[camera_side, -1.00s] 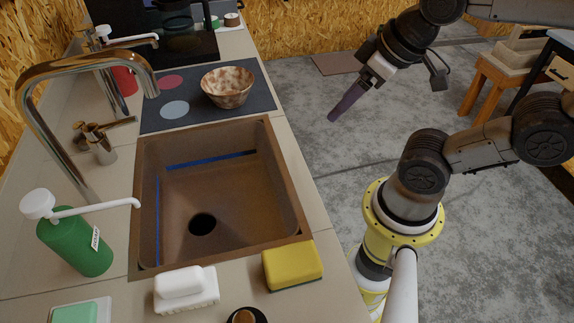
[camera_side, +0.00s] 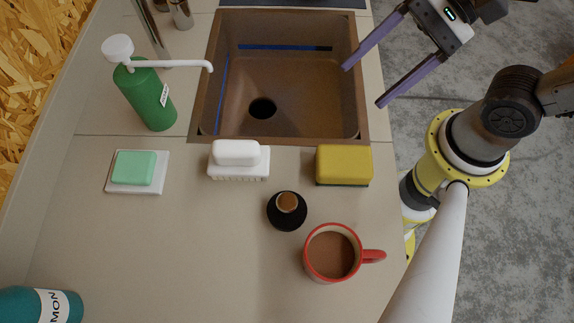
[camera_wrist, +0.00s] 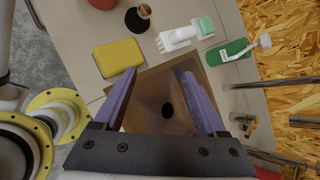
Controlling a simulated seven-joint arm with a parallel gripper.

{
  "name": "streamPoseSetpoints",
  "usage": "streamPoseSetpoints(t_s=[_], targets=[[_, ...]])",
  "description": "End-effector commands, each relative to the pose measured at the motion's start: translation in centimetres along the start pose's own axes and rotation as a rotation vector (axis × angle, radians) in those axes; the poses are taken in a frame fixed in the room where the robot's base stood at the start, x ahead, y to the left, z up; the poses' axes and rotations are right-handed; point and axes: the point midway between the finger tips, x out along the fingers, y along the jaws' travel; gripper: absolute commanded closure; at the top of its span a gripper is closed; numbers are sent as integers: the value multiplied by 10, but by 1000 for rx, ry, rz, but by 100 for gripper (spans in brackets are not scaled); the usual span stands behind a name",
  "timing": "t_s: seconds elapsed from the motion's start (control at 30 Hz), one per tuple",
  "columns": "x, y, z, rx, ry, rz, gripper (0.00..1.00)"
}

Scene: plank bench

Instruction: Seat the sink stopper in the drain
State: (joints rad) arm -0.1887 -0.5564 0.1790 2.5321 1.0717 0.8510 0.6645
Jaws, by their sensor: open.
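The sink stopper (camera_side: 287,211), a black round body with a brown knob on top, stands on the counter in front of the brown sink (camera_side: 212,75). It also shows at the top of the wrist view (camera_wrist: 137,20). The drain (camera_side: 262,108) is a dark, open round hole in the sink floor; it shows in the wrist view too (camera_wrist: 168,110). My gripper (camera_side: 362,87) is open and empty, its two purple fingers apart, above the sink's right edge. In the wrist view my gripper (camera_wrist: 158,73) frames part of the sink between its fingers.
A yellow sponge (camera_side: 343,164) and a white brush (camera_side: 238,158) lie between stopper and sink. A red-rimmed mug (camera_side: 331,251) of brown liquid stands close to the stopper. Green soap (camera_side: 135,168), a green pump bottle (camera_side: 150,96) and a teal bottle (camera_side: 38,306) are left. Counter left of the stopper is clear.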

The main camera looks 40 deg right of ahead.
Motion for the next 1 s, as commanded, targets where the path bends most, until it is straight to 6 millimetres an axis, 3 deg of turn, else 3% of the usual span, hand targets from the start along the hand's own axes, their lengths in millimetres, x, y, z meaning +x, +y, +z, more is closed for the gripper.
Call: streamPoseSetpoints(t_s=[0.1, 0.27, 0.4, 0.57, 1.0], targets=[[27, 1, 17, 275, -119, 28, 26], [58, 14, 30, 517, -197, 103, 26], [70, 31, 36, 526, -199, 177, 26], [80, 34, 41, 516, -204, 189, 26], [137, 41, 54, 513, -200, 188, 26]])
